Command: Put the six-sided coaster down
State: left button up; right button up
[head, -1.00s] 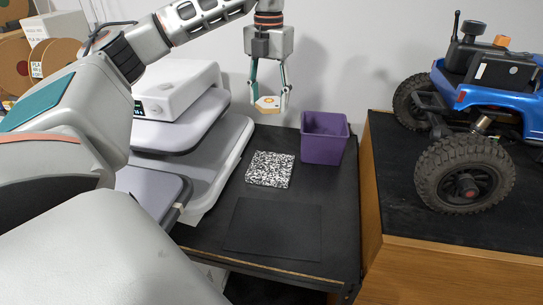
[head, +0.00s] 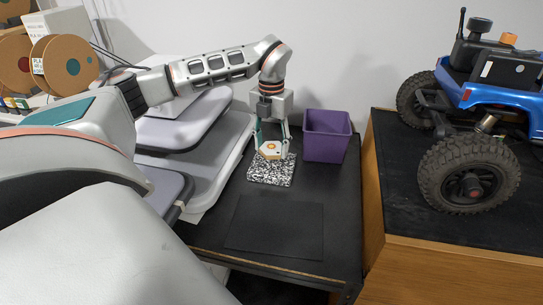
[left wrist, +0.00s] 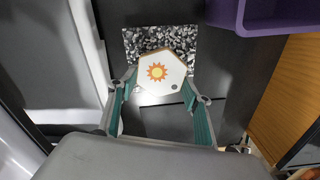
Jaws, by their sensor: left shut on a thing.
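The six-sided coaster (head: 270,153) is pale with an orange sun on its face, which shows clearly in the left wrist view (left wrist: 158,72). My left gripper (head: 271,150) points down and is shut on the coaster's edges; its teal fingers (left wrist: 160,88) sit on both sides of it in the left wrist view. The coaster lies flat, over the back part of a black-and-white speckled square (head: 268,178). I cannot tell whether it touches the square. My right gripper is in neither view.
A purple bin (head: 327,137) stands just right of the left gripper. A dark flat mat (head: 275,228) lies in front on the black table (head: 340,205). A grey-and-white machine (head: 215,165) is at left. A blue crawler (head: 490,100) stands on the wooden bench at right.

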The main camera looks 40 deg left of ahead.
aim_at(271, 149)
pick_arm(q)
jog(key=shift+f, duration=2)
jog(key=shift+f, duration=0.15)
jog(key=o, duration=1.1)
notch_tip(271, 149, up, 12)
jog(key=shift+r, duration=0.2)
